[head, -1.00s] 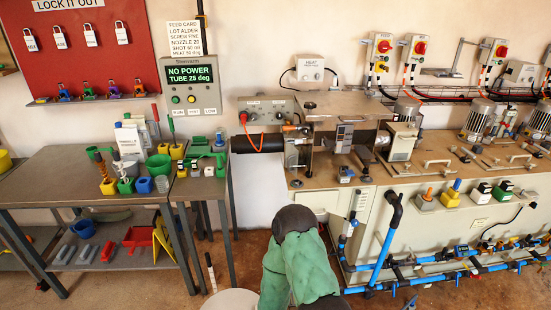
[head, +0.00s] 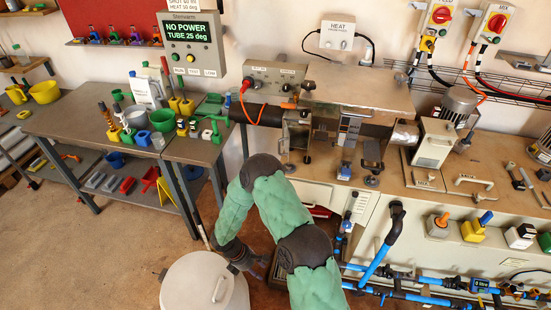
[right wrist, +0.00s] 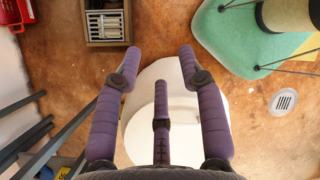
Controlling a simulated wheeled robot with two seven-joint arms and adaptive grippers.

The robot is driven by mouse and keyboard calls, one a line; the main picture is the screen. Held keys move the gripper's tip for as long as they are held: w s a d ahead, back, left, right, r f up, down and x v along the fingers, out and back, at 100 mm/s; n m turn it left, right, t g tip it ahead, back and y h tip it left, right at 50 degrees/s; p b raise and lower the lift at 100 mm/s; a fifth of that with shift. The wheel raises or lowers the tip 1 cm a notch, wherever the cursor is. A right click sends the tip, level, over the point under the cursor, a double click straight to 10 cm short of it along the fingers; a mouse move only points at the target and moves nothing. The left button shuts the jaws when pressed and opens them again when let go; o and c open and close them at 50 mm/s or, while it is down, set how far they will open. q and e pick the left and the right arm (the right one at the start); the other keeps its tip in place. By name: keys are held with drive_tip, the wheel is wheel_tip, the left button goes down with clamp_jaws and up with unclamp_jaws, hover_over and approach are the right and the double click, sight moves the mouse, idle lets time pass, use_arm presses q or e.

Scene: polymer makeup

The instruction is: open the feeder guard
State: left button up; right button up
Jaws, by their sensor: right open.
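I cannot tell for certain which part is the feeder guard. A flat metal plate (head: 358,88) lies over the feeder end of the bench machine (head: 300,130), beside the grey control box, and may be it. My right arm, in a green sleeve, bends down in front of the bench. My right gripper (head: 262,268) is low, beside a white lidded drum (head: 195,280), well below and apart from the plate. In the right wrist view its purple fingers (right wrist: 160,75) are spread and empty above the drum's pale lid (right wrist: 150,115). My left gripper is not in view.
A table (head: 75,128) with cups and tools stands at the left. The panel (head: 190,45) reads "NO POWER TUBE 25 deg". Blue pipes (head: 376,262) run along the bench's front.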

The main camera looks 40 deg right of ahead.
drive_tip(key=w+d+r+n+t+h+p, duration=0.35)
drive_tip(key=w+d+r+h, duration=0.45)
drive_tip(key=w+d+r, duration=0.55)
drive_tip(key=w+d+r+n+t+h, duration=0.1)
drive_tip(key=w+d+r+h, duration=0.2)
drive_tip(key=r, duration=0.5)
drive_tip(key=w+d+r+t+h, duration=0.1)
drive_tip(key=w+r+h, duration=0.2)
drive_tip(key=w+r, duration=0.45)
drive_tip(key=s+d, duration=0.1)
drive_tip(key=d, duration=0.9)
drive_tip(key=shift+d+r, duration=0.2)
drive_tip(key=shift+r, duration=0.25)
drive_tip(key=shift+s+g, duration=0.1)
drive_tip(key=shift+g, duration=0.15)
clamp_jaws()
